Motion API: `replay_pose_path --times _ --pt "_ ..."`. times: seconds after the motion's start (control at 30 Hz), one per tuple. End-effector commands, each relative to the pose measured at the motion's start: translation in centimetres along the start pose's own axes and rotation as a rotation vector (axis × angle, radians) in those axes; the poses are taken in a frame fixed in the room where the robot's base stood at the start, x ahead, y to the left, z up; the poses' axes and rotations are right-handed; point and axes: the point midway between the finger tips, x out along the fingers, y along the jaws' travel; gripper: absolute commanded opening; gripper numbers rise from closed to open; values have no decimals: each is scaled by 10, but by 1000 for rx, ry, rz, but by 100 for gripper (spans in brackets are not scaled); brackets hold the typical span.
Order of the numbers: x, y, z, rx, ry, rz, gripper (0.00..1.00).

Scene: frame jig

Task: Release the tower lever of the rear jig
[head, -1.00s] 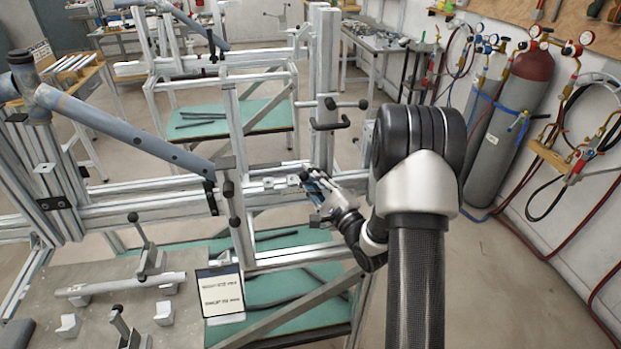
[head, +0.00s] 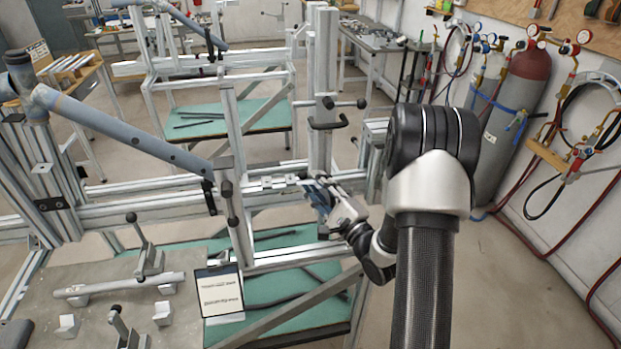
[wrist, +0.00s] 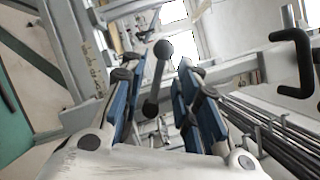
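My gripper (head: 312,188) is beside the nearer frame jig, just below and to the left of its upright tower (head: 324,75). In the wrist view my gripper (wrist: 155,95) is open, its two blue-padded fingers apart and nothing held. A dark lever with ball ends (wrist: 158,78) shows in the gap between the fingers, seemingly beyond them; I see no contact. A ball-ended lever (head: 230,205) hangs on the left post. I cannot tell which lever the wrist view shows.
A second frame jig (head: 215,75) stands behind. A blue-grey tube (head: 120,130) slants across the left. Horizontal rails (head: 140,205) run beside my gripper. A grey bench with clamps (head: 90,290) is at front left; gas cylinders (head: 510,120) stand right.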

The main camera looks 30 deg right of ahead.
Motion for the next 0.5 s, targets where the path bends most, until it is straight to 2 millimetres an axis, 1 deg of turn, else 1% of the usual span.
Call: replay_pose_path --times 0.03,0.2,0.33,0.5 --pt "-13 0 -2 4 6 -1 29" --pt "-49 0 -2 4 6 -1 29" --pt "-69 0 -1 3 4 -1 29" --pt "-82 0 0 2 2 -1 29"
